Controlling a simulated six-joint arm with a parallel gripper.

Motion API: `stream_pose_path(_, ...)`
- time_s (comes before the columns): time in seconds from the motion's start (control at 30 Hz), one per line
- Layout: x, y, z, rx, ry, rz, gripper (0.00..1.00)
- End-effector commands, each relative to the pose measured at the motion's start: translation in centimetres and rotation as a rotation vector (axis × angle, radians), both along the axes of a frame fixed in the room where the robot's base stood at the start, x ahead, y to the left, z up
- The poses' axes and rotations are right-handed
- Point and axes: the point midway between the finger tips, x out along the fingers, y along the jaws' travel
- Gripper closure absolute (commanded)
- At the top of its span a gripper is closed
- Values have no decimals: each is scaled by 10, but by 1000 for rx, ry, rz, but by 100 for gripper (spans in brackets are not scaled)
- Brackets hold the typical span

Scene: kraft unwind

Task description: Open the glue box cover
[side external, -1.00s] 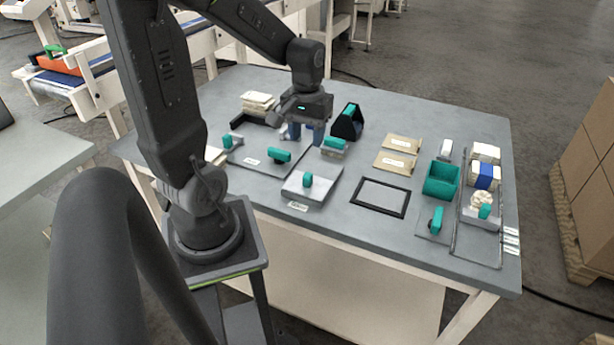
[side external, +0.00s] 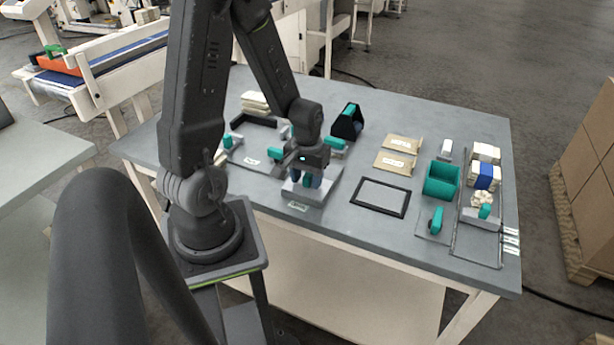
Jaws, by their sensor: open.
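A low, pale box with a flat cover (side external: 326,188) stands near the table's front edge, with a label on the table before it; it appears to be the glue box. A teal handle (side external: 307,181) stands up from the cover. My gripper (side external: 306,182) points down over this cover, with its bluish fingers open on either side of the handle. Whether a finger touches the handle or cover cannot be told. My gripper hides the cover's back part. The cover looks flat and closed.
A teal-handled block (side external: 335,146) and a black holder (side external: 346,122) stand behind my gripper. To the right are a black frame (side external: 380,197), kraft packets (side external: 393,161) and a teal bin (side external: 441,180). Bare table lies between the box and frame.

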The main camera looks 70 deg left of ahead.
Motion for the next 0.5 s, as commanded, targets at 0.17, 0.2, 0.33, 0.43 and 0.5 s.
stream_pose_path(0.17, 0, 0, 0, 0, 0, 0, 60)
stream_pose_path(0.2, 0, 0, 0, 0, 0, 0, 64)
stream_pose_path(0.33, 0, 0, 0, 0, 0, 0, 76)
stream_pose_path(0.43, 0, 0, 0, 0, 0, 0, 86)
stream_pose_path(0.5, 0, 0, 1, 0, 0, 0, 92)
